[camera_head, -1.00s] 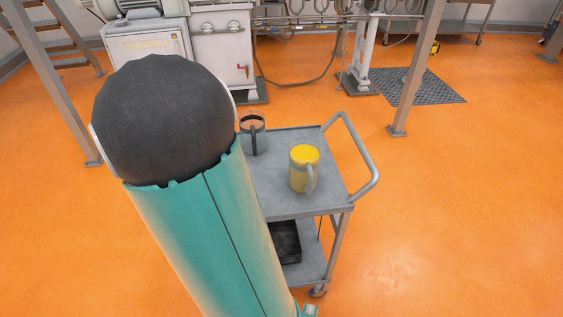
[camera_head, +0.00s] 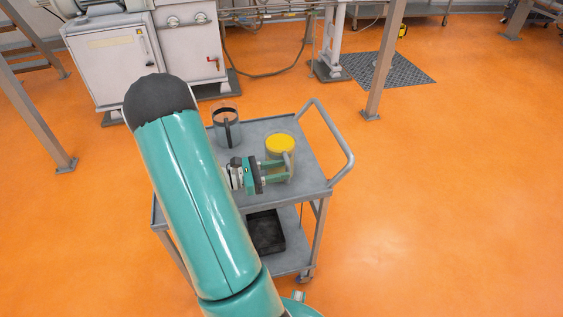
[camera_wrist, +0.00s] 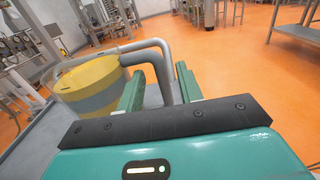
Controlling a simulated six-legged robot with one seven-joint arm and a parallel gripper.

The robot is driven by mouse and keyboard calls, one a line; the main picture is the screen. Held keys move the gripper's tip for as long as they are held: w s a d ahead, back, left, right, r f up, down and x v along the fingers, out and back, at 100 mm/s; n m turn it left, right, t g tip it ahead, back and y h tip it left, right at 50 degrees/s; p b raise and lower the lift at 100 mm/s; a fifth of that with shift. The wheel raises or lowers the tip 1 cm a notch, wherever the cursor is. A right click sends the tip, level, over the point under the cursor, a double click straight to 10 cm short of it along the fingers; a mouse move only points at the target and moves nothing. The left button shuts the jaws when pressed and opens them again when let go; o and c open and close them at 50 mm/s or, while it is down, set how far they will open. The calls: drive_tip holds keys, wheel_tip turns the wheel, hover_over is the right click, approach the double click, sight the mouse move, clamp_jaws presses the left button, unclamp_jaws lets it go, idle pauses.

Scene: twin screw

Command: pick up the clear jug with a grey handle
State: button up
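The clear jug with a grey handle (camera_head: 279,146) stands upright on the cart's top shelf and looks filled with yellow. It also fills the left of the wrist view (camera_wrist: 88,88). My gripper (camera_head: 278,171) is level with the jug at its near side. In the wrist view my gripper (camera_wrist: 158,83) is open, with the grey handle (camera_wrist: 164,66) between its two fingers. One finger is on the jug-body side of the handle, the other outside it. A gap shows beside the handle; I cannot tell whether either finger touches it.
A second clear jug with a dark handle (camera_head: 227,128) stands behind and left on the same grey cart (camera_head: 300,172). The cart's tubular push handle (camera_head: 341,150) rises at the right. A black tray (camera_head: 265,232) lies on the lower shelf. Orange floor is free to the right.

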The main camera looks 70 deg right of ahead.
sight(288, 167)
drive_tip(key=shift+x, duration=1.6)
clamp_jaws()
